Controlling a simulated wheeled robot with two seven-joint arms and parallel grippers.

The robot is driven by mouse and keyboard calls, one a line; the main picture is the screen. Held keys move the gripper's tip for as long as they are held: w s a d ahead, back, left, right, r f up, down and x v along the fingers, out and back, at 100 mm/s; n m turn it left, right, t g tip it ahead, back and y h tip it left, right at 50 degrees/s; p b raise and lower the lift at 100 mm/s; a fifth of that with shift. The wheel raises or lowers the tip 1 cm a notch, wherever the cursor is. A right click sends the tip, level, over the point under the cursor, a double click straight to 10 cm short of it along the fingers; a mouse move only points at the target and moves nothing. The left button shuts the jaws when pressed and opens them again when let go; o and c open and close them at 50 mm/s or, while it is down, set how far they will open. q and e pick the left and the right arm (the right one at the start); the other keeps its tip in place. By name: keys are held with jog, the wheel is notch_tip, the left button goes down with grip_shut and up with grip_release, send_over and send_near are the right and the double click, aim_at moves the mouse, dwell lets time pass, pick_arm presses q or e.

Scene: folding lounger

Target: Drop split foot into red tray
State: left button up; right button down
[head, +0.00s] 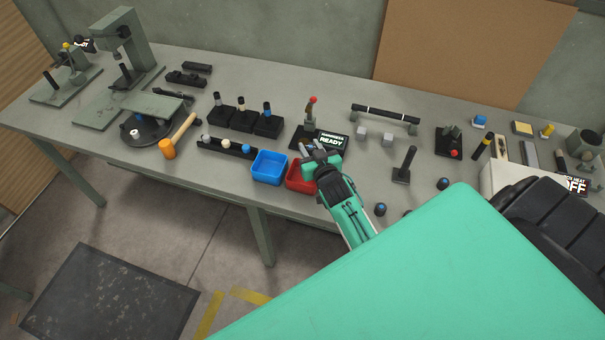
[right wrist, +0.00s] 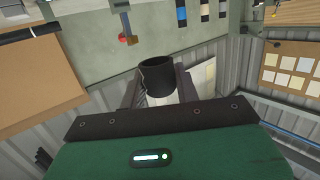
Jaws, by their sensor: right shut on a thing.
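The split foot (right wrist: 157,82), a short black hollow cylinder with a slit down its side, is held between the fingers of my right gripper in the right wrist view. My right gripper (head: 309,148) is shut on it in the head view, above the bench at the far edge of the red tray (head: 294,184). My forearm and gripper hide the right part of the tray, and the foot is hard to make out in this view. My left gripper is not in view.
A blue tray (head: 269,168) stands just left of the red one. A black sign reading READY (head: 332,141) and a red-knobbed lever (head: 311,112) stand close behind the gripper. An orange mallet (head: 178,137) lies further left. A black upright post (head: 405,165) stands to the right.

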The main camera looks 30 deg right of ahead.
jog(key=shift+f+b, duration=1.6)
jog(key=shift+f, duration=0.5)
jog(key=shift+a, duration=0.1)
jog(key=c, duration=0.9)
grip_release()
jog(key=shift+c, duration=0.2)
jog(key=b+v, duration=0.4)
jog(key=v, duration=0.9)
jog(key=shift+s, duration=0.4)
jog(key=shift+a, duration=0.1)
